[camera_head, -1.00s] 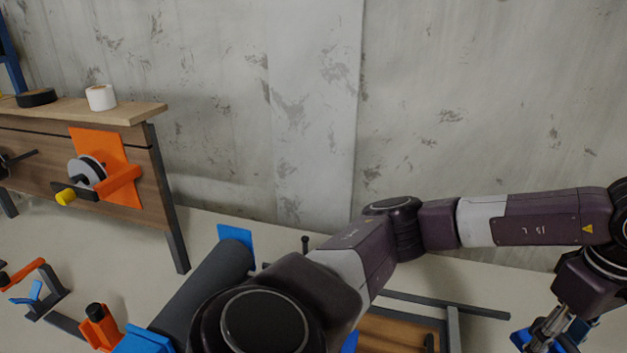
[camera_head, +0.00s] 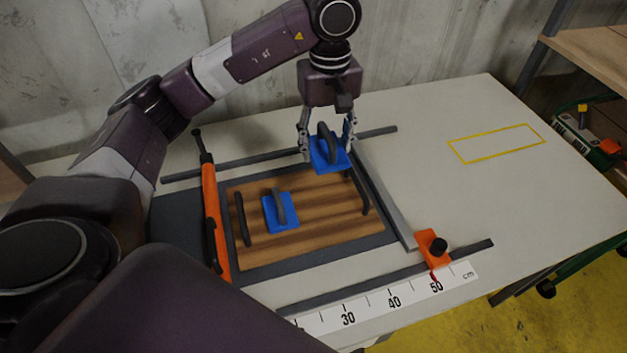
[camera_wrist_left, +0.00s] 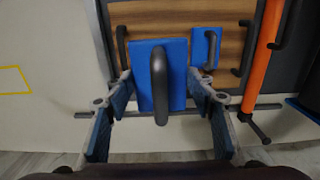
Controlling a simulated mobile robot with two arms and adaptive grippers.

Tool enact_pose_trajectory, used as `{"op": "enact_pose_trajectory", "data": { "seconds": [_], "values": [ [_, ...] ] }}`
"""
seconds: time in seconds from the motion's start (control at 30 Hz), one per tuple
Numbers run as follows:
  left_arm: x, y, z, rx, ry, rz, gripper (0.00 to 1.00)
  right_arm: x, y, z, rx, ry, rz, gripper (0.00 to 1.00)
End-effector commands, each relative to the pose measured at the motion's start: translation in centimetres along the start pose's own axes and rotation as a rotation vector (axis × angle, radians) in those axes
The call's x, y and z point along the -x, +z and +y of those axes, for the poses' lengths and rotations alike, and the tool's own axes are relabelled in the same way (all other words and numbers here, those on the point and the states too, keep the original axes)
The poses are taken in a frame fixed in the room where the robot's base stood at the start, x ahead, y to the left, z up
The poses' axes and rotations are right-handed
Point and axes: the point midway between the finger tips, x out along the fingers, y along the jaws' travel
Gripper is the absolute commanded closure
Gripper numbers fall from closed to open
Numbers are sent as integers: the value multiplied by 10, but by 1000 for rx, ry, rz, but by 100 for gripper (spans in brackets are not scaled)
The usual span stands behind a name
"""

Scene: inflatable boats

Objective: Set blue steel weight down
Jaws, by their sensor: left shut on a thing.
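My left gripper (camera_head: 326,140) is shut on a blue steel weight (camera_head: 322,158) with a dark arched handle. It holds the weight above the far right corner of a wooden board. In the left wrist view the held weight (camera_wrist_left: 147,97) shows between the fingers (camera_wrist_left: 160,100). A second blue weight (camera_head: 290,205) with a dark handle sits on the wooden board (camera_head: 330,225); it also shows in the left wrist view (camera_wrist_left: 203,52). A yellow outlined rectangle (camera_head: 452,147) marks the table at the right. My right gripper is not in view.
An orange clamp bar (camera_head: 217,225) runs along the board's left side. Grey rails frame the board. An orange stop (camera_head: 433,248) and a ruler (camera_head: 390,302) lie at the front. The pale table (camera_head: 490,200) is clear at the right.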

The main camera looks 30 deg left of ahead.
Motion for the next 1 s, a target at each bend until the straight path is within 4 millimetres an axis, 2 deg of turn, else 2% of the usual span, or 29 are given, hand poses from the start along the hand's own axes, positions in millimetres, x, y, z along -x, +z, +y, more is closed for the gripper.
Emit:
{"op": "enact_pose_trajectory", "data": {
  "seconds": [0.3,0.43,0.57,0.83,1.0],
  "values": [
    [-72,0,-2,3,-3,-2,100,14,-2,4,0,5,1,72],
    [-96,0,0,2,0,0,100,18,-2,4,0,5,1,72],
    [-112,-1,0,4,1,1,100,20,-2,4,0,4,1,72],
    [-128,0,0,2,0,1,100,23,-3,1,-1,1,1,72],
    [-151,0,0,3,1,-1,100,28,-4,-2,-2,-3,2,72]
  ]
}}
